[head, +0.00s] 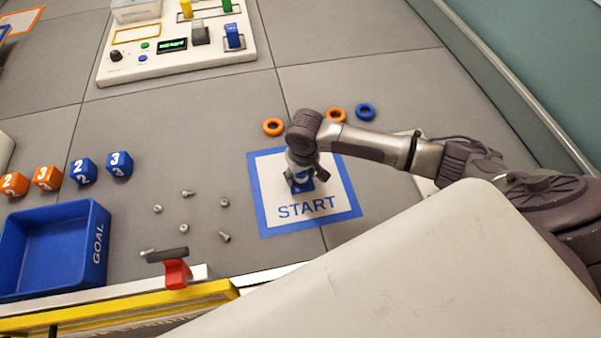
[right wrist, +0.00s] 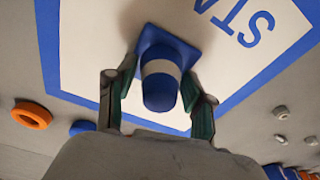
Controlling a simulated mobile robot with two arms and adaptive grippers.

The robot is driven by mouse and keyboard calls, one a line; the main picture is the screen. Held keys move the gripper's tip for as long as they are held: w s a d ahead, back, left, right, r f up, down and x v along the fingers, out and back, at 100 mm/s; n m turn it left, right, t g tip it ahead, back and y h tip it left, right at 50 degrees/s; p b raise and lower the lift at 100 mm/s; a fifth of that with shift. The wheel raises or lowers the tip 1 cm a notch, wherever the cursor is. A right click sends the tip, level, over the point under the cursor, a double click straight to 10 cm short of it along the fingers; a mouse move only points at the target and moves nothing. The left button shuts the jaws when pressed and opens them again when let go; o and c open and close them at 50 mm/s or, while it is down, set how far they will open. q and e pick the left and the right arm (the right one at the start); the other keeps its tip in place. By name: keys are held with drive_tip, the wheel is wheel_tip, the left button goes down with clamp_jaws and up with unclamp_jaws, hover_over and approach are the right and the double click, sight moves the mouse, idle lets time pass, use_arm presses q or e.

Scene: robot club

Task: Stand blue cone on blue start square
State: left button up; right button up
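The blue cone (right wrist: 160,90), with a white band and a square base, stands upright on the white middle of the blue-bordered START square (head: 269,217). In the head view the cone (head: 302,186) is partly hidden under my right gripper (head: 303,172). In the right wrist view the two fingers of my right gripper (right wrist: 158,92) are on either side of the cone, with small gaps between them and its body. The gripper looks open around it. The base appears to rest flat on the square. My left gripper is not in view.
Two orange rings (head: 273,126) and a blue ring (head: 365,112) lie behind the square. Several screws (head: 224,202) lie left of it. Numbered cubes (head: 119,164) and a blue GOAL tray (head: 97,232) are farther left. A control panel (head: 180,68) sits at the back.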

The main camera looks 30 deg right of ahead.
sight(303, 174)
drive_tip(key=shift+o, duration=0.9)
drive_tip(key=shift+r, duration=0.1)
drive_tip(key=r, duration=0.4)
drive_tip(key=s+r+p, duration=0.1)
drive_tip(key=r, duration=0.7)
drive_tip(key=shift+s+p, duration=0.25)
drive_tip(key=shift+p, duration=0.1)
